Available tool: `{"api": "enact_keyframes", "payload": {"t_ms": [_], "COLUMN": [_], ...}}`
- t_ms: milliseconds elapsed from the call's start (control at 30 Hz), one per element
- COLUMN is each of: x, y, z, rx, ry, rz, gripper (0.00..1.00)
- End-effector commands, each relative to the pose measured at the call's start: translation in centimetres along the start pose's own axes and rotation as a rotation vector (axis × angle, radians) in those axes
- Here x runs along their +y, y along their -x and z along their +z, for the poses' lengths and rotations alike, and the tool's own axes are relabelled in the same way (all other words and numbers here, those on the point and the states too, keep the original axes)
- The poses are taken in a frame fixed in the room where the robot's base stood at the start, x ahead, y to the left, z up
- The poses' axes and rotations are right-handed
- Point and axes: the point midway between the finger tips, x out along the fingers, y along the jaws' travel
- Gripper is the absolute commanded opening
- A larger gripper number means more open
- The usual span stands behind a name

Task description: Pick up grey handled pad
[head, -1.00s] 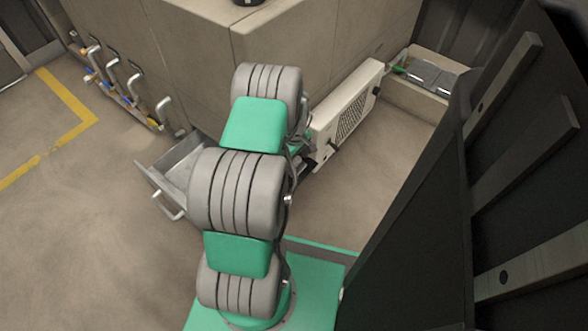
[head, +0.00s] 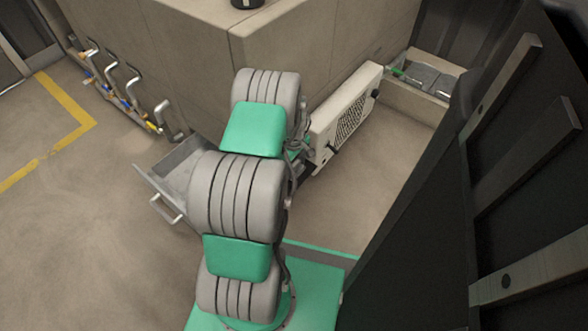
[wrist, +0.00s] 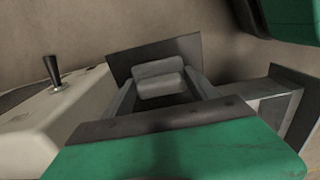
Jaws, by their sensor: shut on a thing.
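In the wrist view, the grey handled pad (wrist: 159,68) shows as a rounded light grey block between the two fingers of my gripper (wrist: 162,86). My gripper is shut on it. A dark flat plate stands just behind the pad; I cannot tell whether it is part of it. The green palm and its dark bar hide the near side. In the head view, my own arm hides the gripper and the pad.
An open metal drawer (head: 168,168) juts out left of my arm. A pale box with a grille (head: 346,115) stands to the right; a black lever (wrist: 53,73) on a pale body shows in the wrist view. A tray (head: 440,103) with a green-handled tool lies at the back right.

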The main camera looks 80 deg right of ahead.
Motion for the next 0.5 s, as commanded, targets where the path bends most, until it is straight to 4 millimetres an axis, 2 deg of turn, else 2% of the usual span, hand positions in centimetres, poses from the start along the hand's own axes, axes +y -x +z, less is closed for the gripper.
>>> {"api": "enact_keyframes", "payload": {"t_ms": [300, 367, 500], "x": [0.0, 0.1, 0.1], "y": [0.3, 1.0, 4.2], "z": [0.0, 0.0, -0.1], "rx": [0.0, 0.001, 0.002], "ry": [0.0, 0.0, 0.0], "rz": [0.001, 0.002, 0.003], "gripper": [0.28, 0.28, 0.28]}}
